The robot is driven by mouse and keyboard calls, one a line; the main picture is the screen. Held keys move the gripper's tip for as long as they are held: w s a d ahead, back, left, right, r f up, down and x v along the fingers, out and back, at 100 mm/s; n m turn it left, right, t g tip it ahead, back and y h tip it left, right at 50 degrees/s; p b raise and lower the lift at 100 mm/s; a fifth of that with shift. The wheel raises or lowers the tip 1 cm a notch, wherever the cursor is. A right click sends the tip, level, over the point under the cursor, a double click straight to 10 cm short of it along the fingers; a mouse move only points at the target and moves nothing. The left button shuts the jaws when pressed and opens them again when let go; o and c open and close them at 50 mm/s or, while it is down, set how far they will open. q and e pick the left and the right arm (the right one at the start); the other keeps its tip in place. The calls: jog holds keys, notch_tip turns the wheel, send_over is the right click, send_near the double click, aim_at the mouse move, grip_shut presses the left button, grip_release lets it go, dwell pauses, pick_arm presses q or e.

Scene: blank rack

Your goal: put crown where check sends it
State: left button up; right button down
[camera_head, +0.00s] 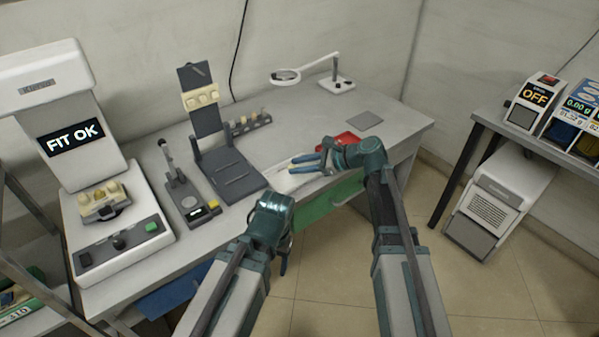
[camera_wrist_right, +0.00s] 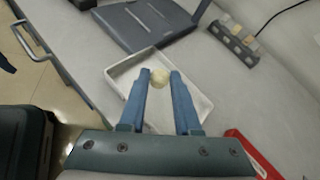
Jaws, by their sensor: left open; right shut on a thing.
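The crown (camera_wrist_right: 159,77) is a small cream piece held between the fingertips of my right gripper (camera_wrist_right: 160,82). In the wrist view it shows over a white tray (camera_wrist_right: 122,70); its height above the tray is hard to tell. In the head view my right gripper (camera_head: 307,163) is over the white tray (camera_head: 284,186) near the table's front edge. The checking machine (camera_head: 100,200) at the left shows "FIT OK" on its screen (camera_head: 70,138), with a cream dental model (camera_head: 102,203) on its stage. My left gripper (camera_head: 283,262) is open and empty in front of the table.
A red tray (camera_head: 340,141) lies just beyond my right gripper, with a grey pad (camera_head: 365,120) behind it. A dark hinged stand (camera_head: 232,175), a small gauge (camera_head: 190,205), a block rack (camera_head: 248,124) and a magnifier lamp (camera_head: 335,84) occupy the table. A second table (camera_head: 490,118) stands right.

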aim_at(300, 178)
jog(key=shift+w+d+f, duration=0.1)
jog(key=shift+w, duration=0.85)
notch_tip(300, 178, down, 4)
jog(key=b, duration=0.4)
jog(key=shift+r, duration=0.25)
jog(key=shift+s, duration=0.1)
jog(key=shift+f, duration=0.1)
